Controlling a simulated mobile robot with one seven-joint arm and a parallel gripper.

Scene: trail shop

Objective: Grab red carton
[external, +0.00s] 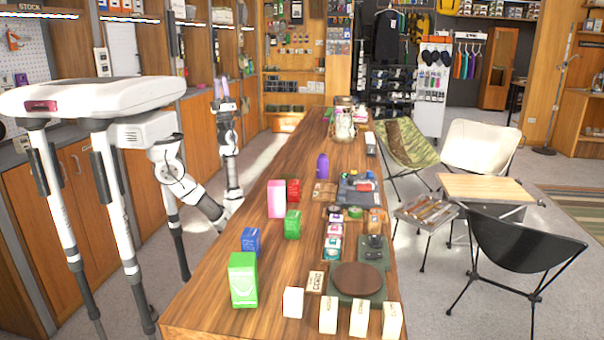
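A small red carton (294,190) stands on the long wooden counter (215,300). It is just right of a taller pink carton (276,199) and behind a green carton (292,225). My gripper (222,87) is raised at the left of the counter with its fingers pointing up. The fingers look apart with nothing between them. It is well away from the red carton, up and to the left.
A blue carton (250,240) and a large green carton (243,280) stand nearer the front. A purple bottle (322,167) stands behind the red carton. Several small white boxes line the front right. Camp chairs (525,245) are right of the counter.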

